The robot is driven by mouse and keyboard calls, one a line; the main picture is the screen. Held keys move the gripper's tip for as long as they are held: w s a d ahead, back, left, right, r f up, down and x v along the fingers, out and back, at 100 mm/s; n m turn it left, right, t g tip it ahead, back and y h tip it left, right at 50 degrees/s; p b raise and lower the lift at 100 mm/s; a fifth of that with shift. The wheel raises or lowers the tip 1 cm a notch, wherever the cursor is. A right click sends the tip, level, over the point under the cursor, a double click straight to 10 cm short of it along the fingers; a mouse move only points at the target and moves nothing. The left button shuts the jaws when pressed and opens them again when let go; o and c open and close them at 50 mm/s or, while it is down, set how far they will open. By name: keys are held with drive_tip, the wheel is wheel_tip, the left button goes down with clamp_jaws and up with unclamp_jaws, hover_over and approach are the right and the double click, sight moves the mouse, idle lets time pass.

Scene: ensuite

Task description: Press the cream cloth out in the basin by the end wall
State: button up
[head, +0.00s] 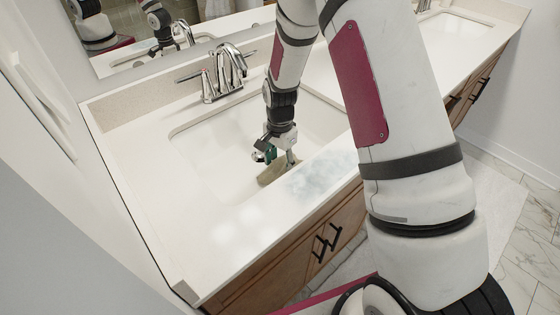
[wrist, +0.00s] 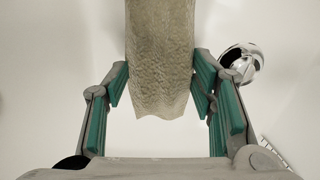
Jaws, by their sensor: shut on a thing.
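The cream cloth (head: 272,174) hangs in the near right part of the white basin (head: 205,160) by the end wall. My gripper (head: 277,154) reaches down into this basin and is shut on the cloth. In the wrist view the cloth (wrist: 160,50) is a wrinkled beige strip between the green-padded fingers of my gripper (wrist: 160,84). Its lower edge hangs free there. Whether the cloth touches the basin wall or floor I cannot tell.
A chrome faucet (head: 222,75) stands behind the basin, below the mirror (head: 135,45). A second basin (head: 455,35) lies farther along the white counter (head: 160,235). A bluish-grey smudge (head: 318,178) marks the front rim. A round chrome part (wrist: 240,62) shows in the wrist view.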

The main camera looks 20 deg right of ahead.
sight(280, 164)
drive_tip(key=shift+s+f+b, duration=0.1)
drive_tip(key=shift+f+b, duration=0.25)
drive_tip(key=shift+f, duration=0.45)
idle(1.7)
wheel_tip(280, 164, up, 20)
drive_tip(key=p, duration=0.8)
drive_tip(key=shift+r+p, duration=0.15)
drive_tip(key=shift+p, duration=0.15)
idle(0.7)
